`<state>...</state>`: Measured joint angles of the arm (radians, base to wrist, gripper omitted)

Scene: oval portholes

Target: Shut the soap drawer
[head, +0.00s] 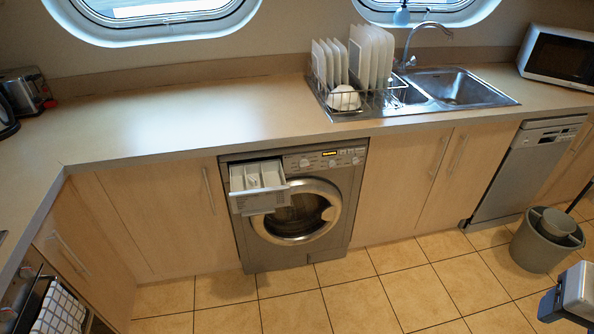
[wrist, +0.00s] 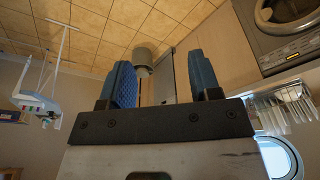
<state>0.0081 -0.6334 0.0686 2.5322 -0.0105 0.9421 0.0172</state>
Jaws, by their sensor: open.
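The washing machine (head: 322,222) is grey and stands under the counter, its round door shut. Its soap drawer (head: 262,186) is pulled out at the top left of its front, showing white compartments. My gripper (wrist: 161,80) is open, with two blue padded fingers apart and nothing between them. In the head view, part of it shows at the bottom right edge, far to the right of the drawer and apart from it. The wrist view is upside down; the washing machine (wrist: 288,42) is at its top right, and I cannot make out the drawer there.
A grey bucket (head: 541,250) stands on the tiled floor between my gripper and the cabinets. The counter (head: 190,115) runs above the machine, with a dish rack (head: 348,95) of white plates and a sink. The floor before the machine is clear.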

